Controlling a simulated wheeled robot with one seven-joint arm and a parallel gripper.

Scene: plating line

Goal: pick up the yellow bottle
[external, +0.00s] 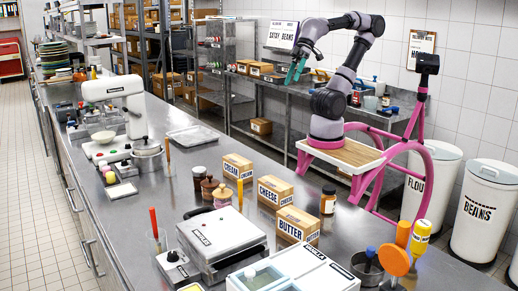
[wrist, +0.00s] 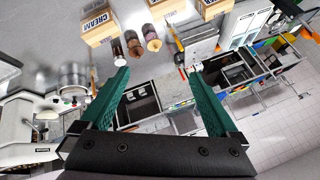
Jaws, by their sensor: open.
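A yellow bottle (external: 420,238) with dark lettering stands upright at the near right end of the steel counter in the external view. An orange-capped bottle (external: 403,234) is close to its left, and a round orange thing (external: 393,260) is in front. My gripper (external: 296,73) is high above the far side of the counter, well away from the yellow bottle, with its teal fingers apart. In the wrist view my gripper (wrist: 158,78) is open with nothing held between the fingers. I cannot make out the yellow bottle in the wrist view.
Cream, cheese and butter boxes (external: 296,225), an amber jar (external: 328,200) and small brown jars (external: 209,187) stand mid-counter. A steel pot (external: 367,267) and white appliances (external: 222,245) crowd the near end. A patch of bare counter (external: 345,232) lies right of the boxes.

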